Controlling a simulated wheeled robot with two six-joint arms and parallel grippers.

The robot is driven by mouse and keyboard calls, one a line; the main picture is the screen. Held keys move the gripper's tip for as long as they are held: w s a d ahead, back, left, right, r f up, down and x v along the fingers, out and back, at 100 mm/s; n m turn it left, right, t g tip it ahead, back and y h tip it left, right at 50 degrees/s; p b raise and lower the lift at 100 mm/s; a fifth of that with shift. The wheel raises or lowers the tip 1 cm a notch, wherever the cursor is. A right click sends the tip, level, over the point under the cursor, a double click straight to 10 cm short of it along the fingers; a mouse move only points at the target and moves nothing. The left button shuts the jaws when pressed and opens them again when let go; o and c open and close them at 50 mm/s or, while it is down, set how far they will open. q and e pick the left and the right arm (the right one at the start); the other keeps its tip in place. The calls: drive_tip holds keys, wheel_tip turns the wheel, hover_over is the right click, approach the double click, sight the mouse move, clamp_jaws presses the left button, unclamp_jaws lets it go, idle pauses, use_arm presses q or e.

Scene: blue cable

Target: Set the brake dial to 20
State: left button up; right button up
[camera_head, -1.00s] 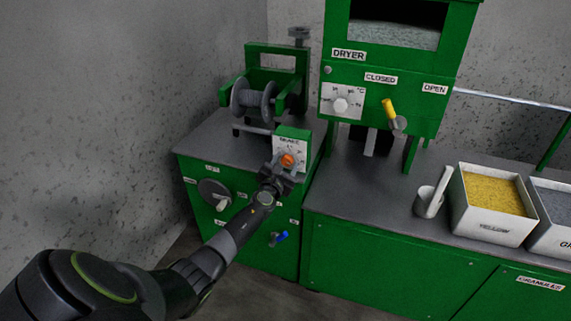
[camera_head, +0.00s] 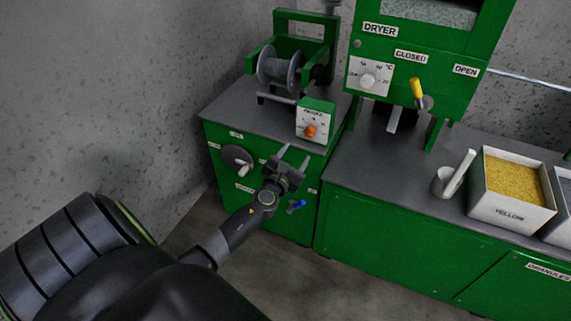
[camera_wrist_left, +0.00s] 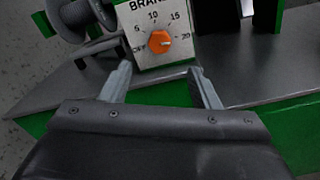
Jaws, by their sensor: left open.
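The brake dial is an orange knob (camera_head: 310,131) on the white face of a small green box (camera_head: 317,106) on the left bench. In the left wrist view the orange knob (camera_wrist_left: 160,42) shows with a scale of OFF, 5, 10, 15 and 20 around it. A pale mark on the knob points right, toward the 20. My left gripper (camera_head: 295,156) is open and empty, in front of and below the dial, apart from it. In the left wrist view its two fingers (camera_wrist_left: 159,72) stand apart below the dial face. My right gripper is not in view.
A grey spool (camera_head: 279,68) stands behind the brake box. A dark handwheel (camera_head: 237,158) and a blue lever (camera_head: 297,205) are on the cabinet front below. The dryer (camera_head: 424,60) with its yellow lever (camera_head: 417,88) stands right. A yellow granule bin (camera_head: 497,210) is farther right.

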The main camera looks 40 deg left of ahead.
use_arm(q)
drive_tip(key=v, duration=0.6)
drive_tip(key=shift+s, duration=0.2)
